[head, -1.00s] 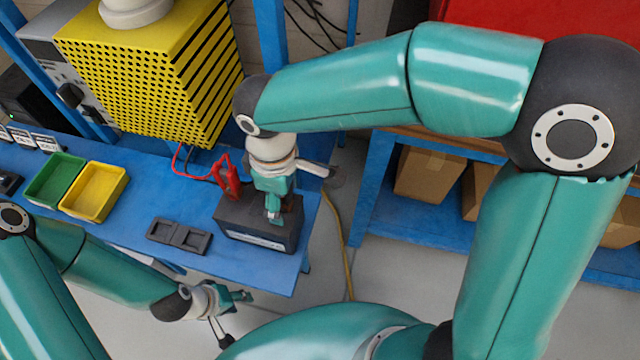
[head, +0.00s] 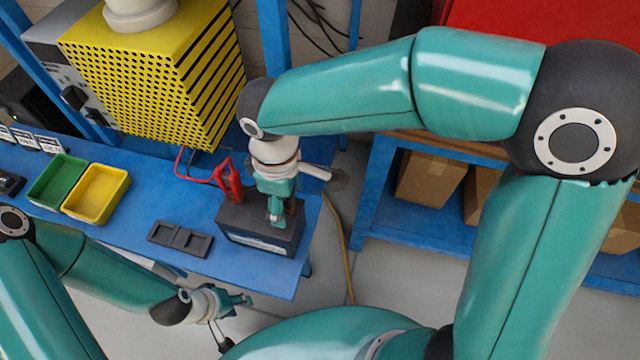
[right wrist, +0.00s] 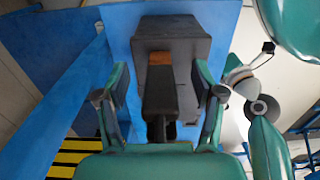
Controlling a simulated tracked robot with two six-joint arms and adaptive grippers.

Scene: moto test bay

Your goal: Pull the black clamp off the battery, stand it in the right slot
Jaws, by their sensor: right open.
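The dark battery (head: 262,238) stands near the right end of the blue bench. My right gripper (head: 277,212) reaches down over the battery's top from above. In the right wrist view my right gripper (right wrist: 160,95) is open, one finger on each side of the black clamp (right wrist: 160,92). A copper-coloured part shows at the clamp's far end, against the battery (right wrist: 185,27). In the head view the clamp is mostly hidden by the gripper. The black two-slot holder, with its right slot (head: 196,243), lies left of the battery and looks empty. My left gripper (head: 238,301) is off the bench's front edge; its jaws are too small to read.
A red clamp (head: 235,186) with a red cable stands at the battery's back left. A yellow perforated box (head: 140,80) is behind. Green (head: 58,180) and yellow (head: 97,192) bins sit at left. Bare bench (head: 160,205) lies between bins and battery.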

